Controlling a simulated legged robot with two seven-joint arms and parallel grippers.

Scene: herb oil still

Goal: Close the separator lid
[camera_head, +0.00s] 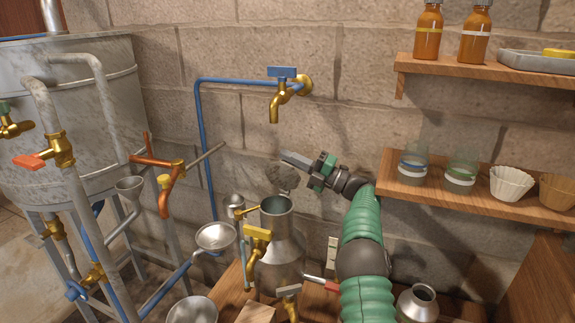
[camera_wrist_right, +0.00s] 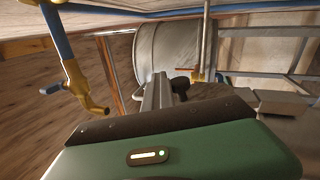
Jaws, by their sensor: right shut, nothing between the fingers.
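The separator (camera_head: 281,250) is a grey metal can with a narrower neck and brass taps, standing at the lower middle of the head view. Its mouth is open at the top. A round grey lid (camera_head: 284,178) stands tilted up behind the mouth, against the wall side. My right gripper (camera_head: 284,155) is shut and empty, just above the lid; I cannot tell whether it touches it. In the wrist view its shut fingers (camera_wrist_right: 158,90) point toward the large still, with a small dark knob beside them. My left gripper is not in view.
A brass wall tap (camera_head: 280,95) on a blue pipe hangs above the separator. The large still (camera_head: 75,110) with pipes and valves fills the left. Two wooden shelves on the right hold bottles, jars and cups. A funnel (camera_head: 215,237) sits left of the separator.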

